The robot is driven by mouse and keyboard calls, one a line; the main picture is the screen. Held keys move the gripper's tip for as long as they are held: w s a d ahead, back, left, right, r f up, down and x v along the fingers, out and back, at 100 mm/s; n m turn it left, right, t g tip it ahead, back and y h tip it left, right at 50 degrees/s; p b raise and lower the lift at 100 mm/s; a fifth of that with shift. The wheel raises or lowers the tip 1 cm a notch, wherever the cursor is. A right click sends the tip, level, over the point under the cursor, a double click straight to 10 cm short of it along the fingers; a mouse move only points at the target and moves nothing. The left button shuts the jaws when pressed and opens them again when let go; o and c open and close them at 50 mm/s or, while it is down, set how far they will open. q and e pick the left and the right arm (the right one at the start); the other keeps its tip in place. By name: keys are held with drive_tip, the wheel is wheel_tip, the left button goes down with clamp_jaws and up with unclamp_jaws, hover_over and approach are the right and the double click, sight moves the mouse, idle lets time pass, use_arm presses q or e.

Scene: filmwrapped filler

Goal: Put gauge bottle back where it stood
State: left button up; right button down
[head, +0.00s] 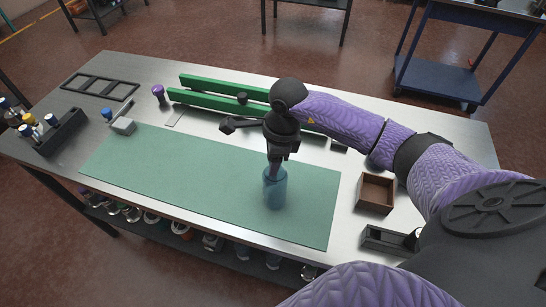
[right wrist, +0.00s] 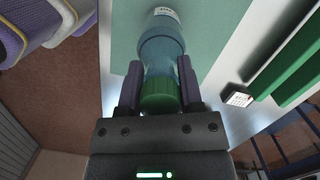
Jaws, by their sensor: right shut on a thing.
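The gauge bottle (head: 274,190) is a translucent blue bottle over the right part of the green mat (head: 190,175). My right gripper (head: 276,162) points down and is shut on its top end. In the right wrist view, the bottle (right wrist: 162,45) has a green cap and a white label, and the gripper's two purple-grey fingers (right wrist: 160,90) sit on either side of the cap. The bottle looks about upright. I cannot tell whether its base touches the mat. My left gripper is not in view.
Green rails (head: 215,101) lie along the back of the table. A brown open box (head: 376,193) and a dark tray (head: 385,240) stand to the right. A dark rack with bottles (head: 62,133) and a black frame (head: 100,88) are at the left. The mat's left and middle are clear.

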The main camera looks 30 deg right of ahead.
drive_tip(key=shift+c, duration=1.8)
unclamp_jaws()
drive_tip(key=shift+f, duration=0.1)
drive_tip(key=shift+o, duration=0.6)
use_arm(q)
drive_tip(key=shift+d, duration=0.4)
use_arm(e)
drive_tip(key=shift+r, duration=0.2)
drive_tip(key=r, duration=0.3)
drive_tip(key=d+r, duration=0.1)
drive_tip(key=r, duration=0.7)
drive_tip(key=shift+s+d+p, duration=0.25)
drive_tip(key=shift+s+p, duration=0.05)
drive_tip(key=shift+s, duration=0.05)
drive_tip(key=shift+r, duration=0.45)
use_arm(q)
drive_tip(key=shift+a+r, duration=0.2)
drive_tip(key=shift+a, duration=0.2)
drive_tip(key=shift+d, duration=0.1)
use_arm(e)
drive_tip(key=shift+s, duration=0.1)
